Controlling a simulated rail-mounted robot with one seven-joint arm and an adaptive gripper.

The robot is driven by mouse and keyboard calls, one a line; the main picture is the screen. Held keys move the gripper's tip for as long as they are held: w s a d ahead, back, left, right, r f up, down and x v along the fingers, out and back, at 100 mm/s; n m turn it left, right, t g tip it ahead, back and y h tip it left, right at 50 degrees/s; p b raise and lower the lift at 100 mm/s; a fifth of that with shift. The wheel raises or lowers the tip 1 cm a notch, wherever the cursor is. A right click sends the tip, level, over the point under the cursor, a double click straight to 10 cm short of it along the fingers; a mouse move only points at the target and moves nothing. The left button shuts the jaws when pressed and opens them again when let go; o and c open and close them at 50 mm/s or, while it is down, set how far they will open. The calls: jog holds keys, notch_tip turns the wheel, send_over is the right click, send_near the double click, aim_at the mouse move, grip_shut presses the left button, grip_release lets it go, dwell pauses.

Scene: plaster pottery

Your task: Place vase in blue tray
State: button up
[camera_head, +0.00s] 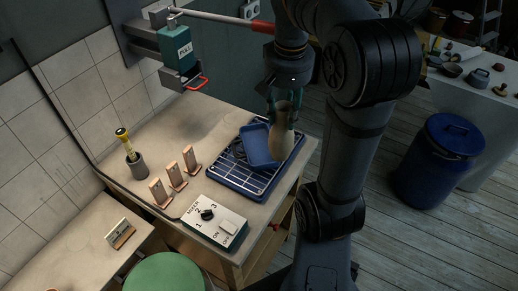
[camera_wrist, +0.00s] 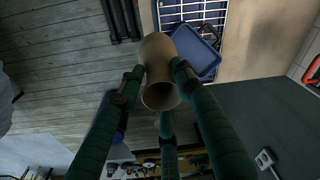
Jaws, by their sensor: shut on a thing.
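A beige vase (camera_head: 281,138) is held upright in my gripper (camera_head: 282,106), whose green fingers close around its neck. In the wrist view the vase (camera_wrist: 157,60) shows its open mouth toward the camera, with the fingers of my gripper (camera_wrist: 155,90) around it. The blue tray (camera_head: 260,147) sits tilted on a dark blue rack with a white grid (camera_head: 233,170). In the head view the vase overlaps the tray's right edge. In the wrist view the blue tray (camera_wrist: 205,66) lies to the right of the vase. I cannot tell the height of the vase's base.
The rack stands on a wooden bench (camera_head: 140,203). A mixer control box (camera_head: 213,220), small wooden-framed pieces (camera_head: 174,176) and a yellow-handled tool in a cup (camera_head: 136,165) stand left of it. A teal PULL box (camera_head: 177,50) hangs above. A blue barrel (camera_head: 435,165) stands right.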

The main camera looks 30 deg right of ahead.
jog(key=shift+s+d+r+m, duration=0.1)
jog(key=shift+d+r+m, duration=0.1)
jog(key=shift+d, duration=0.25)
jog(key=shift+s+d+r+m, duration=0.1)
jog(key=shift+d+m, duration=0.1)
jog(key=shift+d, duration=0.2)
jog(key=w+a+f+p, duration=0.2)
jog(key=w+f+p, duration=0.1)
jog(key=w+f, duration=0.8)
jog(key=shift+w, duration=0.15)
jog(key=shift+f, duration=0.15)
jog(key=o, duration=1.2)
